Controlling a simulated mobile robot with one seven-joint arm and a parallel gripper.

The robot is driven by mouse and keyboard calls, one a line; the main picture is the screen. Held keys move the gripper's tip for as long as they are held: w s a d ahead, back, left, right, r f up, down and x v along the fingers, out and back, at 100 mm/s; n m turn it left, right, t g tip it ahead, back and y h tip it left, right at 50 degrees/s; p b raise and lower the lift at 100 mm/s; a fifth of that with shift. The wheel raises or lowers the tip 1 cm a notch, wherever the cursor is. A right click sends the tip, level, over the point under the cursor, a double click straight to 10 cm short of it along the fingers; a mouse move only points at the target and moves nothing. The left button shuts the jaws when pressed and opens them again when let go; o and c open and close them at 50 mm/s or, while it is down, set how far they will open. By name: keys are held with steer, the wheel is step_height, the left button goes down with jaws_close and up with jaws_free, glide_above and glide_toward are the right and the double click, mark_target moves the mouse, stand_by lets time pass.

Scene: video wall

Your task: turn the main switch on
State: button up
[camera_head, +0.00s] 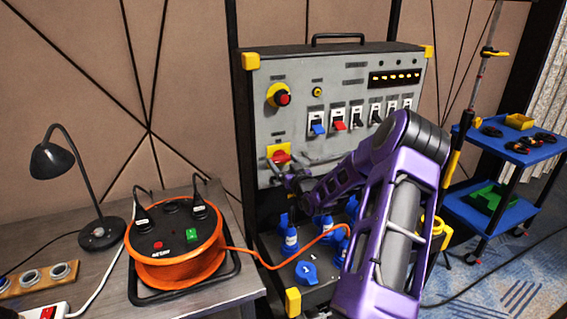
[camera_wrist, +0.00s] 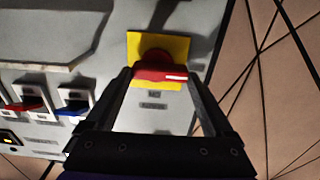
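The main switch (camera_head: 279,154) is a red rotary handle on a yellow plate, at the lower left of the grey panel face. In the wrist view the red handle (camera_wrist: 158,75) lies crosswise, with a white mark toward its right end. My gripper (camera_head: 285,168) is right at the switch, its fingers spread. In the wrist view the fingertips of my gripper (camera_wrist: 158,78) stand apart at either end of the handle. I cannot tell whether they touch it. My purple arm hides the panel's lower right.
A red button on a yellow housing (camera_head: 279,95) and a row of breakers (camera_head: 340,118) sit above the switch. Blue sockets (camera_head: 307,271) are below. An orange cable reel (camera_head: 176,262) and a black lamp (camera_head: 68,157) stand left; a blue cart (camera_head: 500,210) stands right.

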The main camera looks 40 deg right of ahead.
steer(key=shift+c, duration=1.4)
steer(key=m+b, duration=0.1)
steer(key=m, duration=0.2)
steer(key=shift+d+m, duration=0.1)
steer(key=shift+m, duration=0.3)
steer(key=m, duration=0.2)
steer(key=m+b, duration=0.1)
steer(key=m, duration=0.1)
steer(key=shift+s+d+r+m, duration=0.1)
steer(key=shift+d+m, duration=0.05)
steer(key=shift+m, duration=0.15)
steer(key=m, duration=0.5)
steer(key=shift+d, duration=0.15)
steer(key=shift+d+m+p, duration=0.1)
steer(key=shift+m+p, duration=0.25)
steer(key=shift+m, duration=1.85)
steer(key=o, duration=1.1)
